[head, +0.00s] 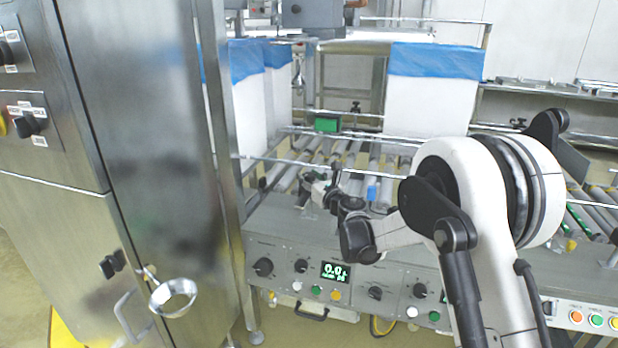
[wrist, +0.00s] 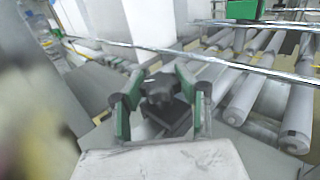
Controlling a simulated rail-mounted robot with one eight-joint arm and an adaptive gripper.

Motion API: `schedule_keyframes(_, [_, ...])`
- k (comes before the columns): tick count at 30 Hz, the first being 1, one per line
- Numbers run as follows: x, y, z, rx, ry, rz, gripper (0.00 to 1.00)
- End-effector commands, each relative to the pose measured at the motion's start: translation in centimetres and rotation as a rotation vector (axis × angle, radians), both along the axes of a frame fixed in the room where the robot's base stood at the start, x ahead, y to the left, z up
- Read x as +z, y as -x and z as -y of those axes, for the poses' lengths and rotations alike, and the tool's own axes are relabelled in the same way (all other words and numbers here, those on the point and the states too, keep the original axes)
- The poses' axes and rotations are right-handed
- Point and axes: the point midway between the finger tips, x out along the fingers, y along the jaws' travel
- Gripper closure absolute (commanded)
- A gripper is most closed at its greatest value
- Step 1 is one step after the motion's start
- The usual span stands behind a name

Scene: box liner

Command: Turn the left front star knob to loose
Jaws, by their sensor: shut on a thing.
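The black star knob (wrist: 160,92) sits between the two green-padded fingers of my gripper (wrist: 160,105) in the wrist view. The fingers stand on either side of the knob and are shut on it. In the head view my gripper (head: 325,190) is at the front edge of the roller conveyor, left of its middle. The knob is hidden or too small to make out there. Whether the knob is tight or loose does not show.
The roller conveyor (wrist: 240,95) lies beyond, with a metal guide rail (wrist: 200,62) across it. White boxes with blue liners (head: 432,105) stand behind. A control panel (head: 290,268) is below my gripper. A steel cabinet (head: 140,110) stands at the left.

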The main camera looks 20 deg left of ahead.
Motion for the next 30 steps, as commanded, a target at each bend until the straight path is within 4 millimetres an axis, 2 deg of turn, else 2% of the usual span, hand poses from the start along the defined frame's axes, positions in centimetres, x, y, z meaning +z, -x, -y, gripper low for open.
schedule_keyframes(15, [-0.07,-0.10,0.10,0.363,0.000,0.000,0.95])
schedule_keyframes(30, [-0.07,0.04,0.00,0.465,0.001,0.000,0.95])
